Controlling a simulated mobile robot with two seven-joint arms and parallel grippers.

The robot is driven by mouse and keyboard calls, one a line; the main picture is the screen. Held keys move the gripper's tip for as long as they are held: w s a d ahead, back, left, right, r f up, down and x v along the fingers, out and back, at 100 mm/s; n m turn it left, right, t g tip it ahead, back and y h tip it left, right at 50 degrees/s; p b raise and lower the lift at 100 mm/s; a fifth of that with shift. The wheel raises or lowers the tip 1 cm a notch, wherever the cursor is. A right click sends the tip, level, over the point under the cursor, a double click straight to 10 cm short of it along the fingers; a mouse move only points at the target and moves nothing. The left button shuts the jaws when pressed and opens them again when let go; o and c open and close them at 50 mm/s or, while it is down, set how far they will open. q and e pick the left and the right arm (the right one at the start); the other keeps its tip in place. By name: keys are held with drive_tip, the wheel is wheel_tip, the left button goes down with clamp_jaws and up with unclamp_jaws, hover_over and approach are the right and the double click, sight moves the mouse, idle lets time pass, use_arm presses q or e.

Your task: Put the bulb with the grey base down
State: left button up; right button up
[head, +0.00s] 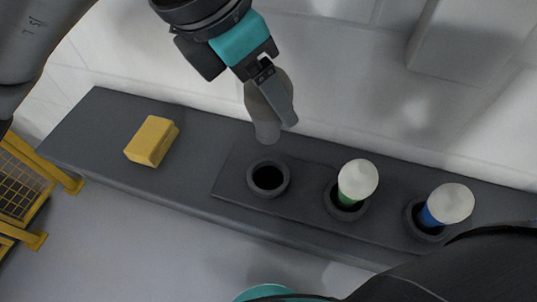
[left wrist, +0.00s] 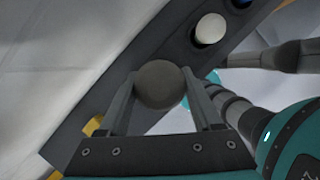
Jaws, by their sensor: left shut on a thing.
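The bulb with the grey base (head: 267,128) is in my left gripper (head: 278,108), above the dark shelf. Its narrow base points down and its rounded part sits between the fingers. In the left wrist view its rounded grey end (left wrist: 159,84) shows between the two fingers. An empty round socket (head: 268,178) is below the bulb in the head view, with a clear gap between them. My right gripper is not in view.
A bulb with a green base (head: 357,182) stands in the middle socket, and one with a blue base (head: 449,205) in the right socket. A yellow block (head: 152,141) lies on the shelf (head: 90,135) at left. A pale wall rises behind. Yellow railing (head: 25,190) is at far left.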

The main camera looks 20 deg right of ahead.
use_arm(q)
wheel_tip(320, 180, down, 13)
drive_tip(key=shift+r+b, duration=0.15)
drive_tip(key=shift+b, duration=0.45)
drive_tip(key=o, duration=1.4)
drive_tip(key=shift+r, duration=0.1)
drive_tip(key=p+v, duration=0.1)
drive_tip(key=v, duration=1.1)
